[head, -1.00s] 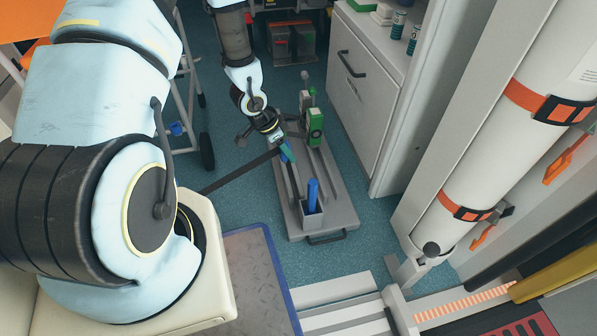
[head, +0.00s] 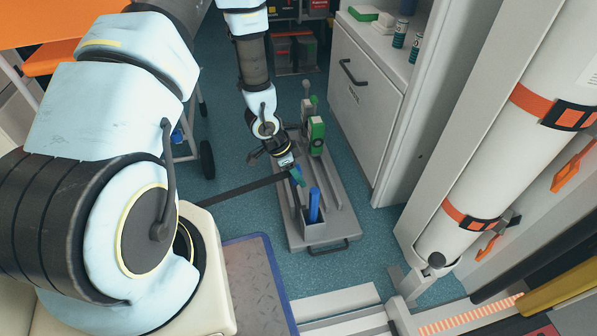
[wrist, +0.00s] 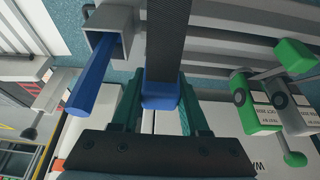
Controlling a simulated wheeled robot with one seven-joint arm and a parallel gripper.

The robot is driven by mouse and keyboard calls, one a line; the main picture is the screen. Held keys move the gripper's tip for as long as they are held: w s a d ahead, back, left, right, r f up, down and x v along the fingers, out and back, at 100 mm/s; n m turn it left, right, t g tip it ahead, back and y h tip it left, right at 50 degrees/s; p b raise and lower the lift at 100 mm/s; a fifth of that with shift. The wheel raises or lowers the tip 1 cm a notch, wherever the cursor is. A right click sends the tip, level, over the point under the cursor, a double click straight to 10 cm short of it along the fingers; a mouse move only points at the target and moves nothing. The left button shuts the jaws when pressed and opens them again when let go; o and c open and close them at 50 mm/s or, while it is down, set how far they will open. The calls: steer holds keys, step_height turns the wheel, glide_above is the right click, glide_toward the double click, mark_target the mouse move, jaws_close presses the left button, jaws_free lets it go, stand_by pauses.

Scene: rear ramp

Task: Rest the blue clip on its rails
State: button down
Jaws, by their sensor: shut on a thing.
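The blue clip (wrist: 160,94) is between the two teal fingers of my gripper (wrist: 158,88) in the wrist view, with a dark strap running past it. My gripper is shut on it. In the head view my gripper (head: 295,174) points down over the left side of a grey base plate (head: 343,215), with the clip small at its tip. Raised grey rails (head: 337,180) run lengthwise along the plate; they cross the upper wrist view (wrist: 235,48). I cannot tell whether the clip touches them.
Green-and-grey units with levers (head: 316,137) stand farther back on the plate. A white cabinet (head: 362,110) borders the right. The strap (head: 235,190) stretches left.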

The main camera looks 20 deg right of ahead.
step_height(320, 180, down, 8)
steer(key=b, duration=0.4)
steer(key=shift+r, duration=0.2)
stand_by(0.4)
steer(key=shift+c, duration=1.7)
jaws_free()
